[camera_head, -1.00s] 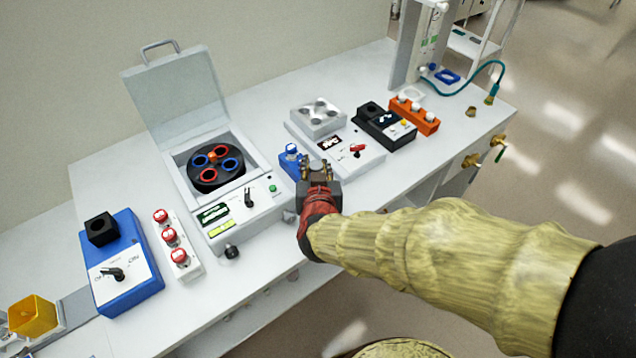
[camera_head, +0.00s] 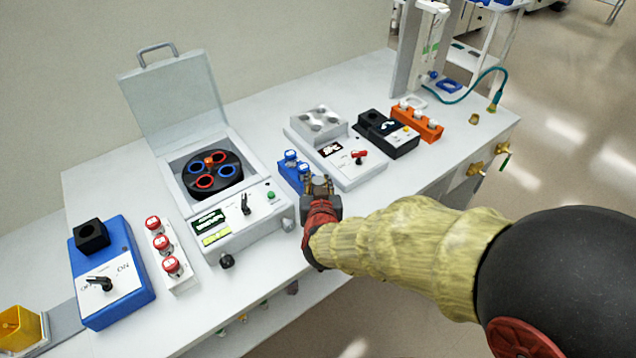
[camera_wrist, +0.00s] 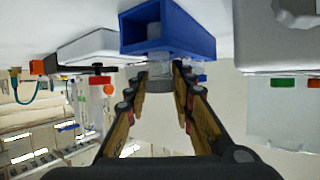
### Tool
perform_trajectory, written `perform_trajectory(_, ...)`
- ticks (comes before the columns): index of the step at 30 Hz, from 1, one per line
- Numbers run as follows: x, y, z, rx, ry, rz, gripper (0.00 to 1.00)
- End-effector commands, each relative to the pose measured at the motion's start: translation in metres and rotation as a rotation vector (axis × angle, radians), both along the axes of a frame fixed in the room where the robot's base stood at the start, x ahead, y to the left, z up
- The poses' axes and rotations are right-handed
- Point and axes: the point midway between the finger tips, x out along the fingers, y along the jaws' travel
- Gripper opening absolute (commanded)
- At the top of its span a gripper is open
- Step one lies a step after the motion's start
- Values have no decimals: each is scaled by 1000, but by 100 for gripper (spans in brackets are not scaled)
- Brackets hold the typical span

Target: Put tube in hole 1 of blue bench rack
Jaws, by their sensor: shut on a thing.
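The blue bench rack (camera_head: 287,177) stands on the bench between the lidded machine and the white block unit. Two blue-capped tubes (camera_head: 291,156) show in it. My gripper (camera_head: 318,184) is at the rack's near right end and partly hides it. In the wrist view the rack (camera_wrist: 190,35) is at the top, its open end facing me, with a grey cylinder inside. My gripper (camera_wrist: 161,90) is shut on a clear tube (camera_wrist: 160,80), just in front of the rack's edge. I cannot tell whether they touch. Hole 1 cannot be made out.
The open-lidded machine (camera_head: 235,225) with a ringed rotor is close on the left. The white block unit (camera_head: 350,165) is close on the right. A white rack of red-capped tubes (camera_head: 180,275), a blue switch box (camera_head: 125,285) and an orange rack (camera_head: 420,123) stand farther off.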

Motion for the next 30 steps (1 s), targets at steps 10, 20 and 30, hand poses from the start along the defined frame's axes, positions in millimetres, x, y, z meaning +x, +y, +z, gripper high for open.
perform_trajectory(10,0,0,-4,0,1,0,36)
perform_trajectory(20,0,0,-4,0,1,0,43)
perform_trajectory(30,-24,1,13,-1,1,4,43)
